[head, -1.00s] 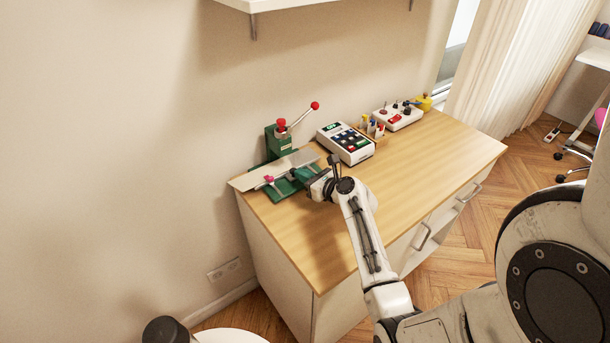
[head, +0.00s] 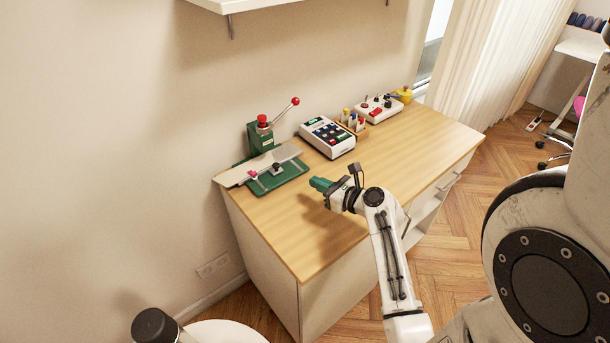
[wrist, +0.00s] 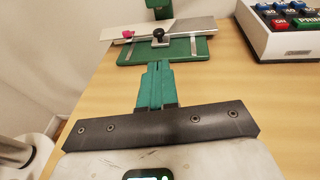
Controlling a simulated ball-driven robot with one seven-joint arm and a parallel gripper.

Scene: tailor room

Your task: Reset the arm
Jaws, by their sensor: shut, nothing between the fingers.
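My gripper (head: 322,185) has green fingers, which are shut with nothing between them. It is held above the wooden table top, in front of and to the right of the green press with its base plate. In the wrist view the shut fingers (wrist: 155,75) point toward the green base plate (wrist: 190,50) and appear apart from it. My white arm reaches in from the lower right of the head view.
The wooden table (head: 300,240) holds a green press (head: 262,135) with a red-knobbed lever, a metal plate (head: 262,165), a keypad device (head: 328,138), a small pen holder (head: 353,122) and a white control box (head: 378,108). The table's front half is clear. A shelf (head: 250,5) hangs above.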

